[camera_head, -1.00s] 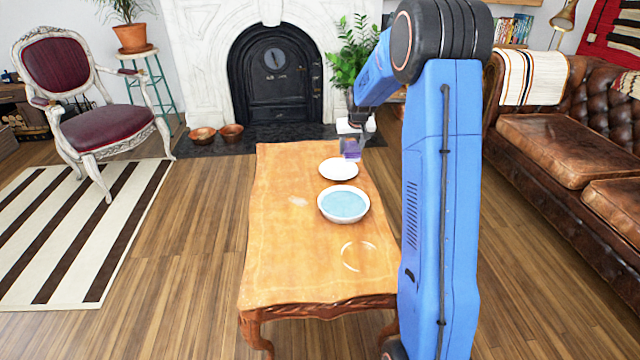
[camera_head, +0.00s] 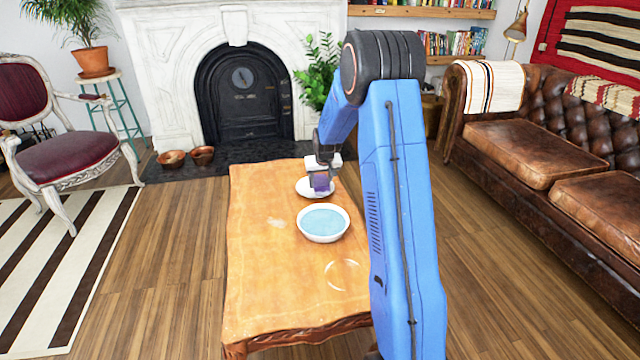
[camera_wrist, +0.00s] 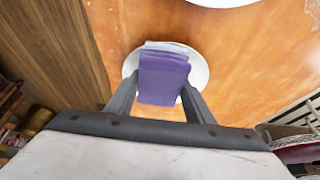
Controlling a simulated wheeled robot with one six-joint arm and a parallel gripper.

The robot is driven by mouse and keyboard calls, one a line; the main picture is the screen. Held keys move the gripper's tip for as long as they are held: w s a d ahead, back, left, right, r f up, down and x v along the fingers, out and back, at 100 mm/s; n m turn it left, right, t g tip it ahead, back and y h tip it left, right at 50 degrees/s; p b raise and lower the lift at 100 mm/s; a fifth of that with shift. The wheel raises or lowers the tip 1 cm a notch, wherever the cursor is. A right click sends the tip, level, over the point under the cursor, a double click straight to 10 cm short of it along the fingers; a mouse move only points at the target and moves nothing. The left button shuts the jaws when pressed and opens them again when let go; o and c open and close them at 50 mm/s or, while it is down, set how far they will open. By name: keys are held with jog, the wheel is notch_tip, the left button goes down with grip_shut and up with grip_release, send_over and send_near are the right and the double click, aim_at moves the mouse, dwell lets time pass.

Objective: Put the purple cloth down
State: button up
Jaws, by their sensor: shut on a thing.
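The purple cloth (camera_wrist: 163,78) is folded and held between the two fingers of my gripper (camera_wrist: 158,100) in the wrist view. In the head view the cloth (camera_head: 321,183) hangs below my gripper (camera_head: 322,168). A white plate (camera_head: 309,188) is on the wooden table (camera_head: 262,240), and the cloth covers part of it. In the wrist view the plate (camera_wrist: 199,76) shows around the cloth. I cannot tell whether the cloth touches the plate.
A white bowl with blue inside (camera_head: 323,224) stands on the table just in front of the plate. A pale ring mark (camera_head: 345,275) is on the tabletop. A leather sofa (camera_head: 540,150) is at the right, an armchair (camera_head: 62,150) at the left.

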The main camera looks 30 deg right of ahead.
jog(key=shift+f, duration=0.25)
jog(key=shift+f, duration=0.4)
jog(key=o, duration=1.1)
jog(key=shift+o, duration=0.2)
